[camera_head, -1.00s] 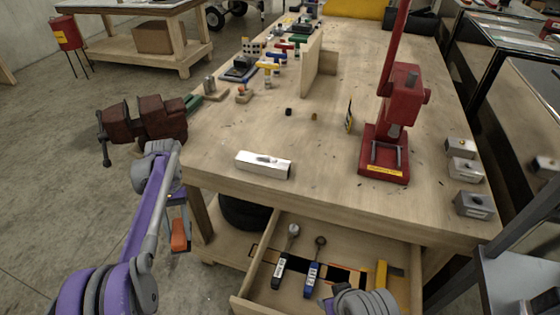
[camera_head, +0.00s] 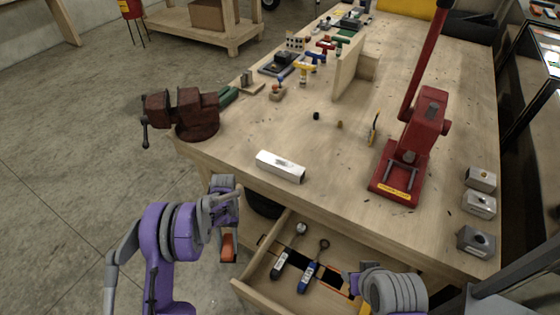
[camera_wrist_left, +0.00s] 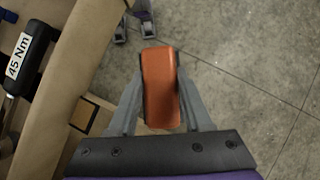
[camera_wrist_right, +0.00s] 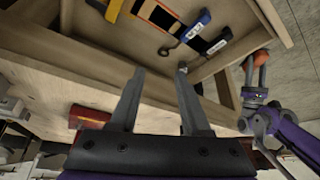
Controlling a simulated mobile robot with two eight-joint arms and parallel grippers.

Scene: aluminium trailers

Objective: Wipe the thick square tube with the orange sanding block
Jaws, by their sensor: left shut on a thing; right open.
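The thick square tube (camera_head: 281,167) is a short pale metal piece lying near the front left edge of the workbench in the head view. The orange sanding block (camera_wrist_left: 160,85) sits between the fingers of my left gripper (camera_wrist_left: 161,95), which is shut on it. In the head view the sanding block (camera_head: 227,247) hangs below my left wrist, beside the open drawer and lower than the bench top, apart from the tube. My right gripper (camera_wrist_right: 158,88) is open and empty in the right wrist view, near the bench front and drawer.
The open drawer (camera_head: 262,297) holds two torque wrenches (camera_head: 310,268). A red vise (camera_head: 188,115) is on the bench's left corner, and a red press (camera_head: 410,150) stands to the right. Metal blocks (camera_head: 478,206) line the right edge. Bench surface around the tube is clear.

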